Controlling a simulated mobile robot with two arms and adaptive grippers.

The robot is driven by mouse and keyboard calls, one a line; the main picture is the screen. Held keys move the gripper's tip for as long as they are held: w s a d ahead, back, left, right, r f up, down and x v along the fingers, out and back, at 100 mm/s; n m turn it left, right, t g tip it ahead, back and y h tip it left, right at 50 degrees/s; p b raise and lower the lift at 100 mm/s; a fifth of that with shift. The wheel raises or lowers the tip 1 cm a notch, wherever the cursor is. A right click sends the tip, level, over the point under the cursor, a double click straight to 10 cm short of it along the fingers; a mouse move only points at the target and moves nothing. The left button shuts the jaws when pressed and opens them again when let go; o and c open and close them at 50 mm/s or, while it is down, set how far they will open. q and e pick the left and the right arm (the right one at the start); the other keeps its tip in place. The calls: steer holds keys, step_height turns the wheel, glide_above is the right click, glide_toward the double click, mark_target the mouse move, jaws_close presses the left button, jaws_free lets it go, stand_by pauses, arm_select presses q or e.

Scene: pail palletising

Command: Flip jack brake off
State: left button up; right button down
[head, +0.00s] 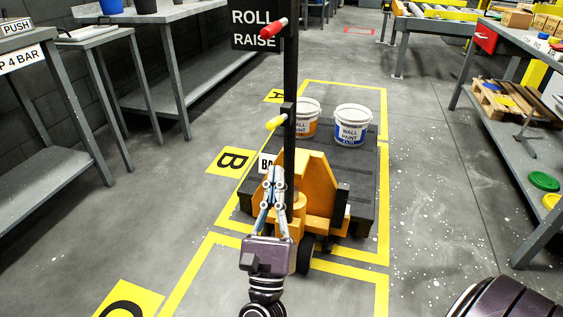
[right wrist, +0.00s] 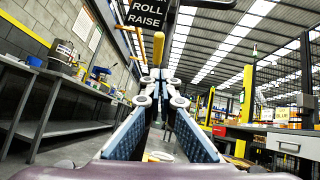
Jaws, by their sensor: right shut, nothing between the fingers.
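The pallet jack (head: 311,181) is yellow with a black upright mast (head: 291,65). A red-ended lever (head: 274,27) sticks out left near the mast top, beside a black ROLL / RAISE sign (head: 255,32). Lower down, a yellow-ended lever (head: 276,123) sticks out left; it also shows in the right wrist view (right wrist: 158,48), above the fingertips. I cannot tell which lever is the brake. My right gripper (head: 273,172) is shut and empty, pointing up below the yellow lever and apart from it in the picture. My left gripper is out of view.
Two white paint pails, one orange-labelled (head: 305,115) and one blue-labelled (head: 352,127), stand on a dark pallet (head: 361,158) behind the jack. Yellow floor lines surround it. Grey benches (head: 178,14) line the left, and another bench (head: 520,48) stands right. Open floor lies between.

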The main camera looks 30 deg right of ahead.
steer(key=r+v, duration=0.1)
steer(key=v, duration=0.5)
steer(key=shift+s+a, duration=0.25)
steer(key=shift+a, duration=0.15)
